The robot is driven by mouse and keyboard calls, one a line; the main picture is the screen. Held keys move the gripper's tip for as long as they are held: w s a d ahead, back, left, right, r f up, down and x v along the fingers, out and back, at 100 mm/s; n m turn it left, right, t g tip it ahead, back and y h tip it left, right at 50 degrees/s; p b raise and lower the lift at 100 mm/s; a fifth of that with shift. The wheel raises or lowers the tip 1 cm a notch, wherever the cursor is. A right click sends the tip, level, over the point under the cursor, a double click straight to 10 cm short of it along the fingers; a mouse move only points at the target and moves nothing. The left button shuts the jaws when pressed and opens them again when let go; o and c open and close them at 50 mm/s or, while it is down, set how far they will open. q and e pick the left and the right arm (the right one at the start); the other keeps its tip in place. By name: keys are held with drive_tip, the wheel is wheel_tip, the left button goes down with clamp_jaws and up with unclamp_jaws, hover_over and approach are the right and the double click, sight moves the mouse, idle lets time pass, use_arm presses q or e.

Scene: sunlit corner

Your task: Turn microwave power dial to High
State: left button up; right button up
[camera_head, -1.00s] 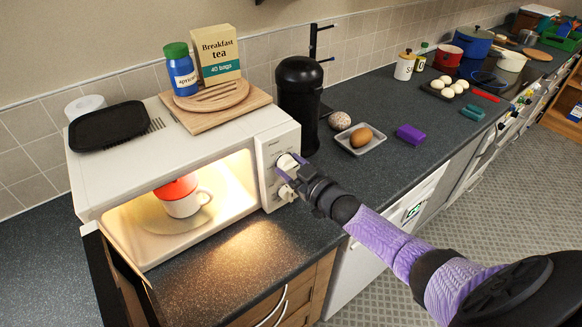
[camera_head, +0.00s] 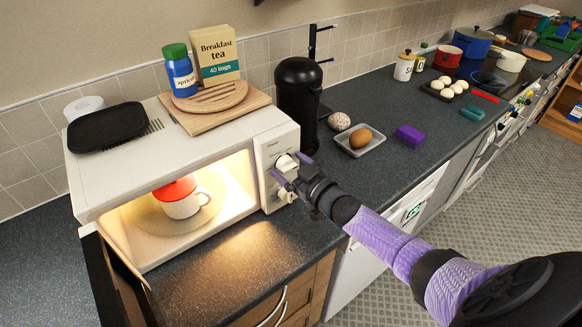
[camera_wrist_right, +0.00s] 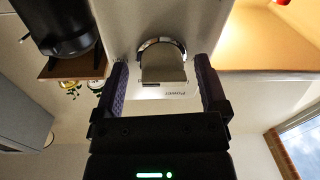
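The white microwave (camera_head: 105,180) stands on the counter at left with its door open and its inside lit. Its upper power dial (camera_head: 287,163) is on the control panel; the wrist view shows this dial (camera_wrist_right: 163,65) with the word "Power", upside down, beside it. The dial's setting cannot be read. My right gripper (camera_head: 293,168) is at the panel. In the wrist view its purple fingers (camera_wrist_right: 161,75) stand open on either side of the dial, with a gap at each side. A second dial (camera_head: 285,194) sits lower. My left gripper is not in view.
A red-and-white mug (camera_head: 183,205) is inside the microwave. A board (camera_head: 250,103), tea box, blue jar and black tray (camera_head: 108,126) lie on top. A black cylinder (camera_head: 298,95) stands close behind the panel. A dish (camera_head: 372,146) with an egg is to the right.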

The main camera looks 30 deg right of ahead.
drive_tip(key=s+d+p, duration=0.1)
drive_tip(key=s+p, duration=0.1)
drive_tip(key=s, duration=0.7)
drive_tip(key=shift+s+d, duration=0.2)
drive_tip(key=shift+s, duration=0.2)
